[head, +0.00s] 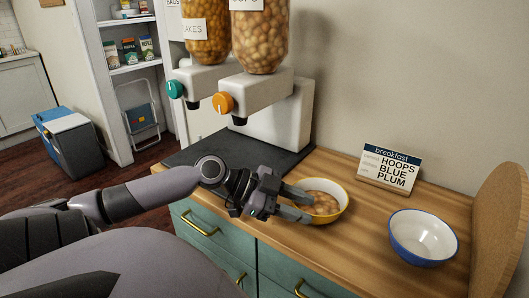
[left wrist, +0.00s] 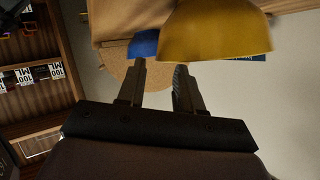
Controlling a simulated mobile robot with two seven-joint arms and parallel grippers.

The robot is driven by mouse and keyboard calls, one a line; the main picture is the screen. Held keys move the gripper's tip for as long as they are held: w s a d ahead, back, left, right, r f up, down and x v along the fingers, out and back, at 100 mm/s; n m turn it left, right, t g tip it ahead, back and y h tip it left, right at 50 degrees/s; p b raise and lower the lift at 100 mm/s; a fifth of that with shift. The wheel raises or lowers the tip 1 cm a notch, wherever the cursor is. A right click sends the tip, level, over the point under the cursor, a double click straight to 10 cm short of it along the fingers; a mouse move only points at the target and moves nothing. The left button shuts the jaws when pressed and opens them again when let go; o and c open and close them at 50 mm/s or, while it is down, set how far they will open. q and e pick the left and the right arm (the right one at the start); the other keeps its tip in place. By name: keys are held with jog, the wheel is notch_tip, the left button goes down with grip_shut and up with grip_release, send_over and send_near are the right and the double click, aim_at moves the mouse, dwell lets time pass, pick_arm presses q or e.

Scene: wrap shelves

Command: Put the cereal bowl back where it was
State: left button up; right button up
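The yellow cereal bowl (head: 336,216), holding brown cereal (head: 321,203), stands upright on the wooden counter in the head view. It also shows large at the top of the left wrist view (left wrist: 215,30). My left gripper (head: 309,207) is at the bowl's left side, its two fingers spread apart and pointing at it. In the left wrist view the gap between the fingertips (left wrist: 160,66) is empty, with the yellow bowl just beyond the right finger. Whether a finger touches the bowl I cannot tell. My right gripper is not in view.
An empty blue-and-white bowl (head: 423,238) stands to the right. A breakfast card (head: 389,168) reading HOOPS, BLUE, PLUM stands behind. Two cereal dispensers (head: 262,105) stand over a dark mat (head: 210,149). A round board (head: 498,230) is at the right edge. Counter between the bowls is clear.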

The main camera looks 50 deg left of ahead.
pick_arm(q)
jog(key=v, duration=0.8)
jog(key=shift+s+a+r, duration=0.1)
jog(key=shift+s, duration=0.05)
dwell(0.6)
